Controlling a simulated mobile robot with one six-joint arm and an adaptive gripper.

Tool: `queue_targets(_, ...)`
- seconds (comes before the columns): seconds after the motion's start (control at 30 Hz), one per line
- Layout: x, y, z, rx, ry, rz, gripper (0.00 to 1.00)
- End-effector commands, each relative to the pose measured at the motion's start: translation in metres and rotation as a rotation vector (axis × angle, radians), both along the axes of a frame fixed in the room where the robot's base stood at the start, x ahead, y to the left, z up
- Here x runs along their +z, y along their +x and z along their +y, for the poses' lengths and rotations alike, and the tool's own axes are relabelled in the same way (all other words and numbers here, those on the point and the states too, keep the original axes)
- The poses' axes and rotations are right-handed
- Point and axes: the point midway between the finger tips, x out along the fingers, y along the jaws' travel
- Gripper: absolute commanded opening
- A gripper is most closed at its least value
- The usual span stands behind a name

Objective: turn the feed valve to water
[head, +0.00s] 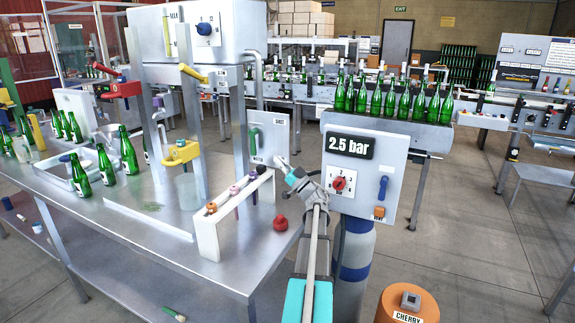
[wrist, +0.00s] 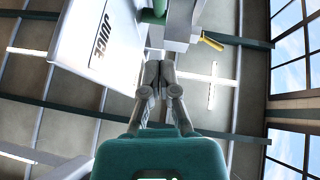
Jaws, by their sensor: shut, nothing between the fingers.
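A white panel (head: 268,122) stands at the back edge of the steel table with an upright green handle (head: 253,141) on its face. I cannot tell for sure that this is the feed valve. In the wrist view a white panel (wrist: 75,30) reads JUICE, and part of a green piece (wrist: 155,12) shows at the top. My gripper (head: 281,162) is in front of the panel's lower right, below and to the right of the green handle. In the wrist view its fingers (wrist: 160,72) are together with nothing between them. No WATER label is readable.
A white rack (head: 207,236) with small coloured caps stands left of my arm. A grey box (head: 365,160) with a 2.5 bar display, red dial and blue handle is to the right. A yellow lever (head: 193,73) sits on the filler. A red knob (head: 281,223) lies on the table.

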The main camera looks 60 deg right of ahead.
Motion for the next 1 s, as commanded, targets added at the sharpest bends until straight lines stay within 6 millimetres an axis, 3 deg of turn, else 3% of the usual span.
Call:
queue_targets(0.3,0.028,0.037,-0.005,0.0,0.0,0.0,0.0)
queue_targets(0.5,0.017,0.06,-0.008,-0.001,0.001,0.001,0.0)
queue_targets(0.7,0.015,0.071,-0.009,-0.001,0.0,0.0,0.0)
queue_targets(1.0,0.015,0.073,-0.009,-0.002,0.0,0.0,0.0)
